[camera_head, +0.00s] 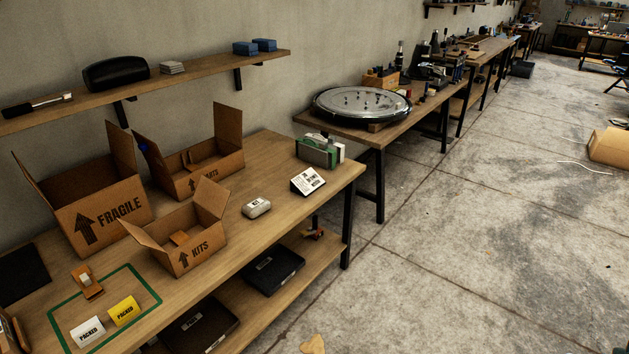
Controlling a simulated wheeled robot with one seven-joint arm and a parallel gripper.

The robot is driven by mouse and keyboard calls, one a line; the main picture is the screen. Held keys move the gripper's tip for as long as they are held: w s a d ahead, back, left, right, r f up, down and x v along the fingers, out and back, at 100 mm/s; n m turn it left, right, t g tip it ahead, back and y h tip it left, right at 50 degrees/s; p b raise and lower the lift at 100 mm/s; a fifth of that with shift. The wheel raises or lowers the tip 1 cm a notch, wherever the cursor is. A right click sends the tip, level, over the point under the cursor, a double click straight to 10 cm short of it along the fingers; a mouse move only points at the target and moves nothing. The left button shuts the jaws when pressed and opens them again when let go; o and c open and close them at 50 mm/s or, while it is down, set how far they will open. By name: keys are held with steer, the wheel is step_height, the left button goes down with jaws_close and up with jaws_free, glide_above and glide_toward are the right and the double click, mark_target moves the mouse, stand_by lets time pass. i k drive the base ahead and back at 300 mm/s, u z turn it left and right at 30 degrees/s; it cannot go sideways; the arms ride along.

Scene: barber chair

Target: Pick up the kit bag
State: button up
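A small pale grey bag with a dark-lettered label that appears to read KIT (256,207) lies on the wooden workbench (240,238). It rests right of the open cardboard box marked KITS (185,250) and left of a white printed card (307,181). Its top and front are uncovered, and bare bench lies around it. My gripper is not in view.
Two more open boxes, one marked FRAGILE (105,217), stand behind. A green tape outline (150,285) holds yellow and white PACKED items. A green tape dispenser (318,152) stands near the bench's far end. Concrete floor (450,240) is mostly clear to the right.

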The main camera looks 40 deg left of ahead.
mark_target(253, 210)
steer(key=i, duration=1)
steer(key=u, duration=2.55)
steer(key=i, duration=1.65)
steer(key=z, duration=0.05)
